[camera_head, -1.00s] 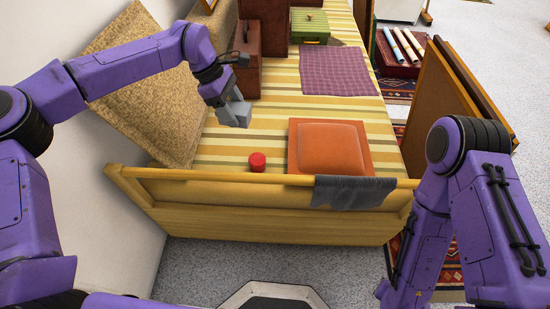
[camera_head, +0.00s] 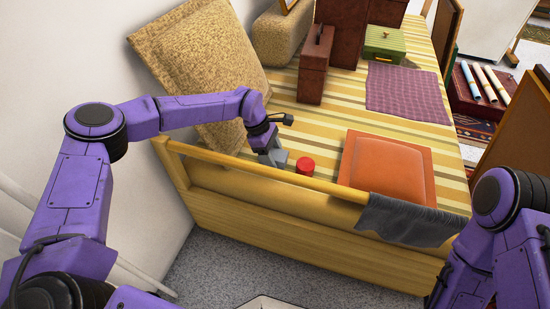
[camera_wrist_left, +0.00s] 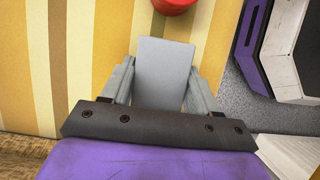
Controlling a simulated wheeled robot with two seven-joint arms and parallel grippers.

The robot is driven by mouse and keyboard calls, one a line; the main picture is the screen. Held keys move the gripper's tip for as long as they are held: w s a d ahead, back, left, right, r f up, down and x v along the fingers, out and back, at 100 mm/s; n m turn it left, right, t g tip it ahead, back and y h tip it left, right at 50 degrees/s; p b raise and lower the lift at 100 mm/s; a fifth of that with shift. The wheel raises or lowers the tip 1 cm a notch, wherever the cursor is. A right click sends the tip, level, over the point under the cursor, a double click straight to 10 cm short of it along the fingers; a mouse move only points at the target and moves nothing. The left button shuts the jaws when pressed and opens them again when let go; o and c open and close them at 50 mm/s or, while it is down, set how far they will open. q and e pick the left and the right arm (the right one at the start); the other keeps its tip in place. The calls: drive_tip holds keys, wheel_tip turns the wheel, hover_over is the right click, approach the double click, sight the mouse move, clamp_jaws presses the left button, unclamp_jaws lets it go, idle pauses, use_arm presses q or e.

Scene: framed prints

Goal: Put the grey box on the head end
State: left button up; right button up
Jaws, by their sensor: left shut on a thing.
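My left gripper (camera_head: 269,151) is shut on the grey box (camera_head: 279,158), just left of a small red round thing (camera_head: 305,165) and close to the near wooden rail. In the left wrist view the grey box (camera_wrist_left: 163,72) sits between the two fingers of the left gripper (camera_wrist_left: 160,85), above the yellow striped cover (camera_wrist_left: 90,50). Whether the box touches the cover is hard to tell. The striped bed (camera_head: 318,130) has a wooden rail and board (camera_head: 270,220) at its near end. My right arm shows at the right, its gripper out of view.
An orange cushion (camera_head: 390,168) lies right of the red thing. A large tan cushion (camera_head: 200,65) leans on the wall at left. A grey cloth (camera_head: 405,220) hangs over the rail.

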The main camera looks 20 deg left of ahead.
use_arm(q)
drive_tip(key=shift+f, duration=0.2)
drive_tip(key=shift+f, duration=0.15)
drive_tip(key=o, duration=1.1)
drive_tip(key=p+v, duration=0.3)
drive_tip(key=v, duration=0.9)
